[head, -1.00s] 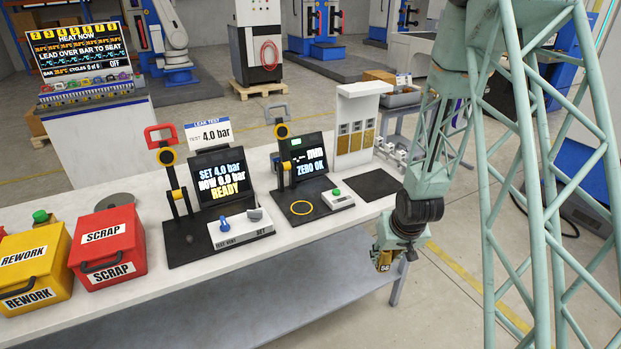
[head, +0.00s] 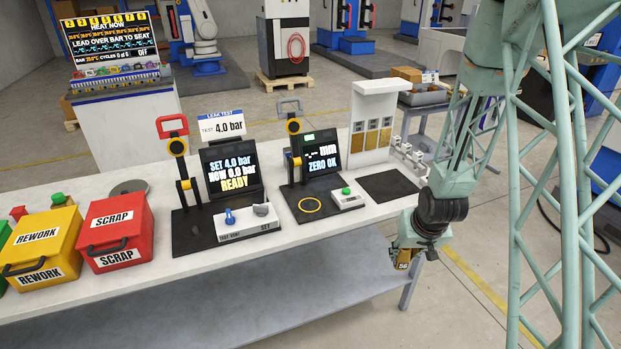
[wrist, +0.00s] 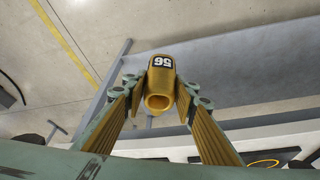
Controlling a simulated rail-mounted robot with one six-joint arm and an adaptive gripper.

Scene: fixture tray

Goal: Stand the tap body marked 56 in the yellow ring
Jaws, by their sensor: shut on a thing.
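My gripper (head: 404,262) is shut on the brass tap body marked 56 (head: 403,266). In the wrist view the tap body (wrist: 160,80) sits between the two finger pads, its open end toward the camera and its black 56 label showing upside down. The gripper holds it in the air off the front edge of the bench, at the right. The yellow ring (head: 309,196) lies flat and empty on the black base of the gauge station, up and left of the gripper. Part of the ring also shows at the lower right of the wrist view (wrist: 263,163).
The gauge station's screen (head: 321,157) reads ZERO OK. A green-button box (head: 347,201) stands right of the ring. The leak test station (head: 228,180) stands to its left. A black mat (head: 389,187) lies bare near the bench's right end. Scrap (head: 117,233) and rework (head: 42,246) boxes stand far left.

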